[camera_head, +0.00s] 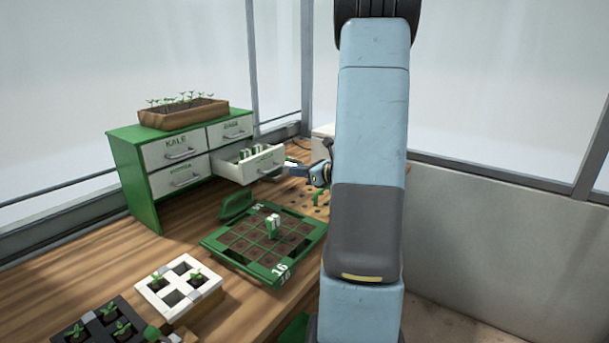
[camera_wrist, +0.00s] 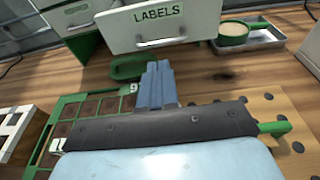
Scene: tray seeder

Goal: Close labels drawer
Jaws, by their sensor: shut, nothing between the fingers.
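The labels drawer (camera_head: 262,166) is the lower right drawer of a green cabinet (camera_head: 133,184). It stands pulled out, with several white and green labels (camera_head: 244,153) inside. In the wrist view its white front, marked LABELS (camera_wrist: 125,36), fills the top middle, with a metal handle (camera_wrist: 162,42) along its lower part. My gripper (camera_head: 287,168) is just right of the drawer front in the head view. In the wrist view its fingers (camera_wrist: 158,66) are together, empty, and point at the drawer front below the handle. I cannot tell whether they touch it.
The other drawers look shut. A wooden planter (camera_head: 183,114) stands on the cabinet. A green seed tray (camera_head: 250,263) with a label block lies in front, near a green handled tool (camera_head: 236,206). A green scoop (camera_wrist: 232,34) sits in a metal tray (camera_wrist: 262,40) right of the drawer.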

